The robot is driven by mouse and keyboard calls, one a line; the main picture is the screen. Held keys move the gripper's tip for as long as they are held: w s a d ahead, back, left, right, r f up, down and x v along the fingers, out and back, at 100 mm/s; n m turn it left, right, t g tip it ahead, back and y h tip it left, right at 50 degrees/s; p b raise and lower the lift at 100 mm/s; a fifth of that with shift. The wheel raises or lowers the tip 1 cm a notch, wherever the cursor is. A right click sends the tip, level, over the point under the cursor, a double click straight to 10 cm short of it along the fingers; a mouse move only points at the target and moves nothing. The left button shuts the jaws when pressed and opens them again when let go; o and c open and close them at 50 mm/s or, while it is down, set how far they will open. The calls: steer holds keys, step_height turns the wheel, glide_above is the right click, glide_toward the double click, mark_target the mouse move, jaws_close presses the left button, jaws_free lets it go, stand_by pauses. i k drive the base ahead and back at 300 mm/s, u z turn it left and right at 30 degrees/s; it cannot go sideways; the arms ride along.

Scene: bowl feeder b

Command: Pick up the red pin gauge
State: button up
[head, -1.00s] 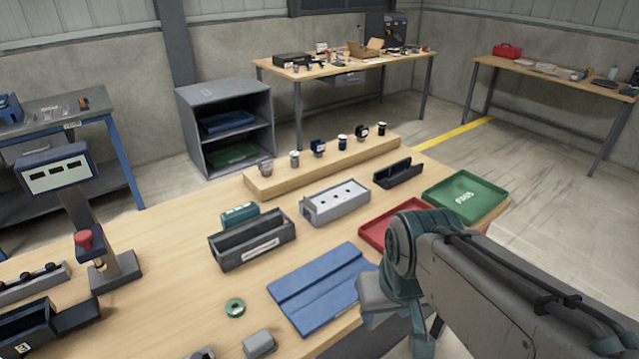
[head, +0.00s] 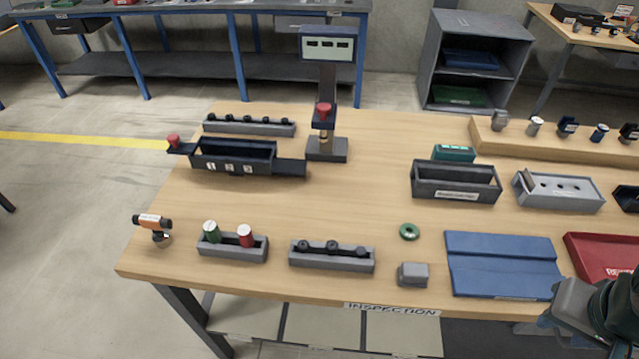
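The lower part of the red one is hidden by the holder wall. The end of my arm with my gripper (head: 572,308) shows at the lower right edge, beside the blue mat and far to the right of the red cylinder. Its fingers cannot be made out, so whether it is open or shut is unclear.
An orange-and-black tool (head: 154,226) stands left of the holder. A grey rack with black knobs (head: 332,256) is to its right. A dark bin (head: 235,160) and a gauge stand (head: 327,148) are behind. A green ring (head: 409,231) and a blue mat (head: 503,264) lie further right.

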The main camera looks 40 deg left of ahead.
mark_target(245, 233)
steer(key=u, duration=2.35)
steer(key=k, duration=0.6)
steer(key=u, duration=0.2)
steer(key=i, duration=1.1)
steer(key=z, duration=0.35)
